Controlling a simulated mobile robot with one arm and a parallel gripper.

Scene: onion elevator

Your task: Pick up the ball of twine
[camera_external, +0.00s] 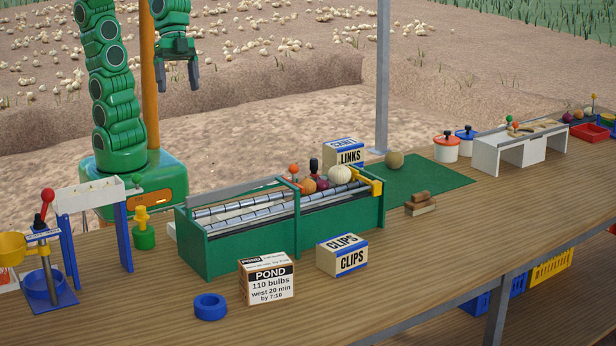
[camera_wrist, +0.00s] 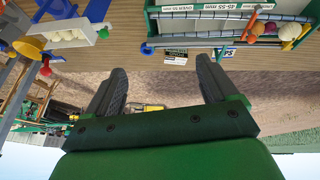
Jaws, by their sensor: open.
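A round tan-olive ball, which looks like the ball of twine (camera_external: 394,160), sits on the left part of a flat green mat (camera_external: 432,185), beyond the right end of the green roller machine. I cannot make it out in the wrist view. My gripper (camera_external: 179,86) hangs high at the upper left, fingers down, far to the left of the ball and behind the bench. In the wrist view my gripper (camera_wrist: 163,70) has its fingers wide apart with nothing between them.
The green roller machine (camera_external: 285,228) with onions on it stands between my arm and the mat. A LINKS box (camera_external: 343,153) is left of the ball, a wood block stack (camera_external: 421,205) in front, and lidded pots (camera_external: 446,147) to the right. A grey post (camera_external: 382,80) rises behind.

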